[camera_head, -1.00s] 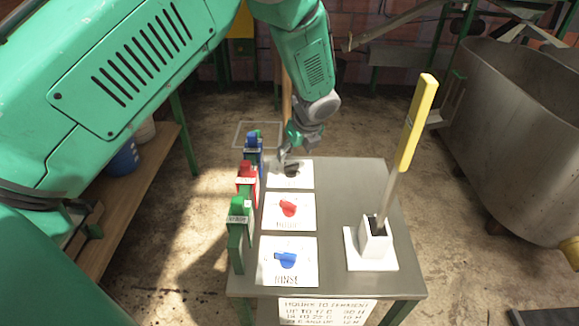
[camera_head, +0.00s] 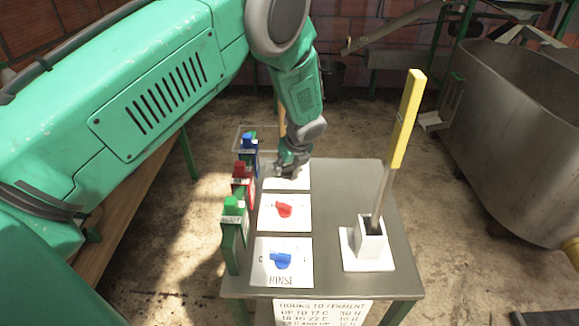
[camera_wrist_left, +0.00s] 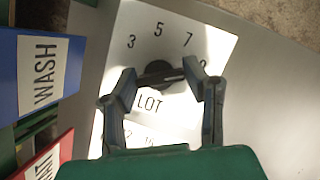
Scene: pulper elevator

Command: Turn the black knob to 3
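The black knob (camera_wrist_left: 158,75) sits on a white card with the numbers 3, 5, 7 and probably 9 around it and "LOT" below. A raised bar crosses the knob, its right end toward the right finger; I cannot tell which end is the pointer. My left gripper (camera_wrist_left: 160,76) is open, with one finger on each side of the knob. The fingers look close to its edges; contact is unclear. In the head view my left gripper (camera_head: 289,170) is over the far card (camera_head: 296,184) and hides the knob. My right gripper is not in view.
Red (camera_head: 284,209) and blue (camera_head: 281,261) knobs sit on nearer cards on the grey table (camera_head: 345,190). Green, red and blue tagged blocks (camera_head: 234,225) line its left edge. A yellow-handled tool (camera_head: 407,120) stands in a white holder (camera_head: 370,245) at right.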

